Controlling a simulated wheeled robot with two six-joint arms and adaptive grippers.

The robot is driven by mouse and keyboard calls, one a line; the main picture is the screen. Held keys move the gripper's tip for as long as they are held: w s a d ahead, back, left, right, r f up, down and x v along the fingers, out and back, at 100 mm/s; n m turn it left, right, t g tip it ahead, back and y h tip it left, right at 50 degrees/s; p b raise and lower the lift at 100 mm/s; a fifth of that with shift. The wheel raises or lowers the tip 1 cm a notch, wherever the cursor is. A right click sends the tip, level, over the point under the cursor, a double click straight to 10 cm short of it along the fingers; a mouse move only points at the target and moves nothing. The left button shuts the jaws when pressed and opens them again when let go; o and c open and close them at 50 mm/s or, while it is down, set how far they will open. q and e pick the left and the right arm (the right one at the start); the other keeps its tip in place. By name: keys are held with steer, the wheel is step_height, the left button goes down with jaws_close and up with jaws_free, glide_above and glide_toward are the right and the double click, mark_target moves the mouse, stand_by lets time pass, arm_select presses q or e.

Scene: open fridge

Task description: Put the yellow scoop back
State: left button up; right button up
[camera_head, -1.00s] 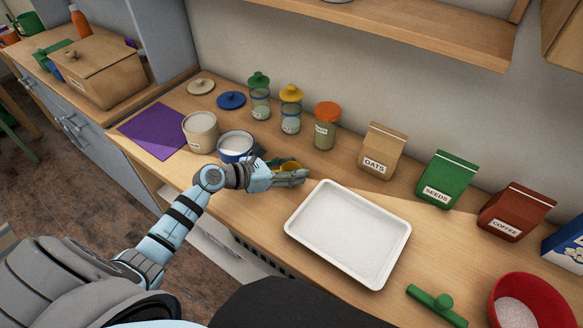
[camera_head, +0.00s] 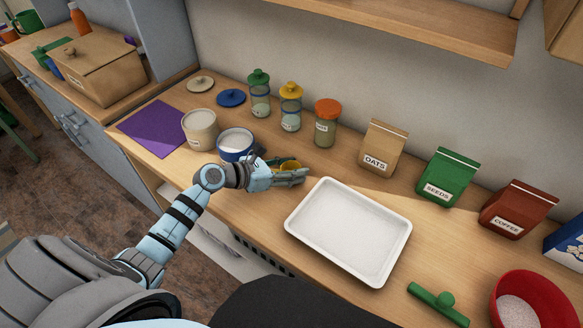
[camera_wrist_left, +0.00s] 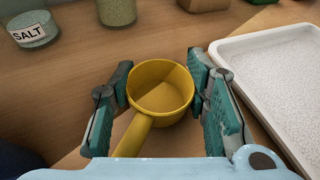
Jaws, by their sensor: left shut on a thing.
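The yellow scoop (camera_wrist_left: 162,88) is between the fingers of my left gripper (camera_wrist_left: 160,85) in the left wrist view. Its round bowl is up with the open side showing, and its handle runs toward the wrist. The bowl looks empty. In the head view only a bit of the yellow scoop (camera_head: 290,165) shows above the fingers of my left gripper (camera_head: 290,176). The gripper is shut on the scoop, low over the wooden counter, between a blue pot and a white tray. I cannot tell whether the scoop touches the counter. My right gripper is not in view.
The blue pot (camera_head: 236,147) and a cream pot (camera_head: 200,130) stand open, left of the gripper. The white tray (camera_head: 400,240) lies to the right. Several jars, including an orange-lidded one (camera_head: 327,123), and bags stand behind. A purple mat (camera_head: 152,131) lies at left.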

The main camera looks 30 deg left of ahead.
arm_select(q)
steer(key=shift+f, duration=0.2)
steer(key=o, duration=1.3)
steer(key=shift+a, duration=0.1)
steer(key=v, duration=1.2)
steer(key=shift+f, duration=0.1)
